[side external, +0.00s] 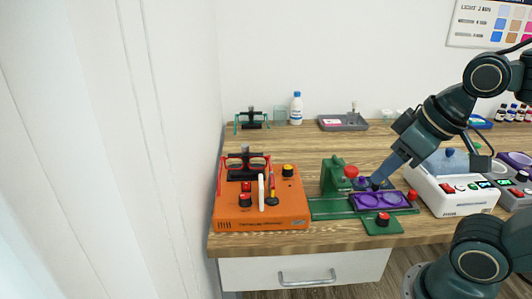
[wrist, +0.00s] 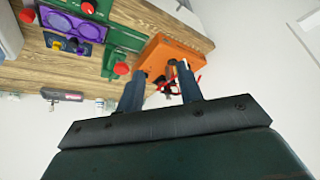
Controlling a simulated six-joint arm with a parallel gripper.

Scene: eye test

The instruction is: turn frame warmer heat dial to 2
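The frame warmer looks to be the orange box (side external: 262,214) at the left of the bench in the side view. It has a black dial with a red top (side external: 245,200) on its front left and a black dial with a yellow top (side external: 288,170) at its back right. Which is the heat dial, and its setting, I cannot read. My gripper (side external: 378,184) is above the purple tray, right of the warmer and apart from it. In the wrist view my gripper (wrist: 161,73) has its fingers spread with nothing held; the orange box (wrist: 180,46) shows beyond them.
A green machine (side external: 332,178) with a purple tray (side external: 408,203) and red knobs stands right of the warmer. Red spectacle frames (side external: 264,158) sit on the warmer. A white device (side external: 465,207) stands further right. The bench behind is mostly clear, with a bottle (side external: 296,109) near the wall.

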